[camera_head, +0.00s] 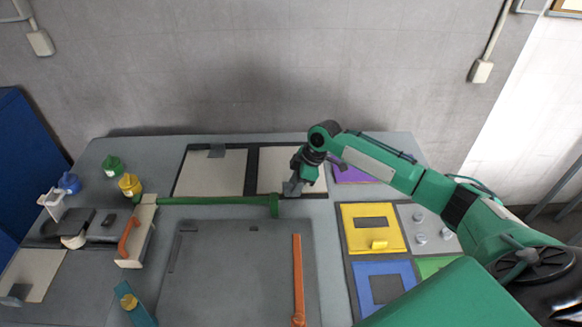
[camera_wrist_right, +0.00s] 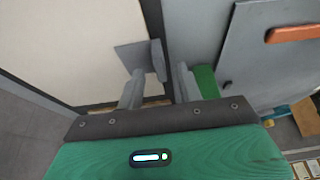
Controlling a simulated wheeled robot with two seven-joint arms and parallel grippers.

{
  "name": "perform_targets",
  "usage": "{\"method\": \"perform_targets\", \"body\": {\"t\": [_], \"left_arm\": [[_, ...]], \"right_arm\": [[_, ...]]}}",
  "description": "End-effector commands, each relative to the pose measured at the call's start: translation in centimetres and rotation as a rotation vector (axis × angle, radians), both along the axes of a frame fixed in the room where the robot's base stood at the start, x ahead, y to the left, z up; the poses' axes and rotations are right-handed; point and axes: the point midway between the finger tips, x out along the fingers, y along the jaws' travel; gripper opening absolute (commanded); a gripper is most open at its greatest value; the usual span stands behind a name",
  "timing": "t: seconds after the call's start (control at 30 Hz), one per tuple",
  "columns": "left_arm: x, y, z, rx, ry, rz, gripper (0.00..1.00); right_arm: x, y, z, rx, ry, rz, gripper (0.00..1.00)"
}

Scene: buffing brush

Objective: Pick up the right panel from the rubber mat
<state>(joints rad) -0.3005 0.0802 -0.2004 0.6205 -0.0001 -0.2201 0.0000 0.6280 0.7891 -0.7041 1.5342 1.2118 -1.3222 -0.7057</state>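The right panel (camera_head: 285,170) is a flat cream sheet lying on the dark rubber mat (camera_head: 252,172) at the back of the table. A grey tab with a raised upright piece (camera_wrist_right: 157,60) sits near its edge in the wrist view. My right gripper (camera_head: 293,188) is low over the panel's front edge and hides part of it. In the wrist view its two fingers (camera_wrist_right: 158,88) are apart, with the upright piece lying between and just beyond their tips. Contact cannot be told. My left gripper is not in view.
A second cream panel (camera_head: 212,175) with a grey tab lies to the left. A green bar (camera_head: 215,201) runs in front of the panels. A large grey plate (camera_head: 235,265) with an orange bar (camera_head: 298,275) fills the front.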

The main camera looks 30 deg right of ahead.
Motion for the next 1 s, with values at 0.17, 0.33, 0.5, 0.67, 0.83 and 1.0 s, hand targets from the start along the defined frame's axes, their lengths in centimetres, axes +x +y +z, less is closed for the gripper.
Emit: {"method": "perform_targets", "body": {"t": [0.17, 0.33, 0.5, 0.67, 0.83, 1.0], "left_arm": [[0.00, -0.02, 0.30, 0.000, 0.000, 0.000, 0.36], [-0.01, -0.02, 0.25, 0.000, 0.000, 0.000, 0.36], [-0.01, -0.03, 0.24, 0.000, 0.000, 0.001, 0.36], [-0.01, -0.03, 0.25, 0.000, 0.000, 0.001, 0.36], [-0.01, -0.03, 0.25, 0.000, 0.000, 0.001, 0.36], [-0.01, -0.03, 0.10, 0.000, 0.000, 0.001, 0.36]], "right_arm": [[0.15, 0.42, -1.20, -0.001, 0.000, 0.000, 0.36], [0.15, 0.41, -1.23, -0.001, 0.000, 0.000, 0.36], [0.16, 0.40, -1.20, -0.001, 0.000, 0.000, 0.07], [0.18, 0.41, -1.13, -0.001, -0.002, 0.000, 0.00], [0.19, 0.39, -1.11, -0.001, -0.002, 0.000, 0.00], [0.24, 0.40, -0.51, -0.001, -0.004, 0.001, 0.00]]}}
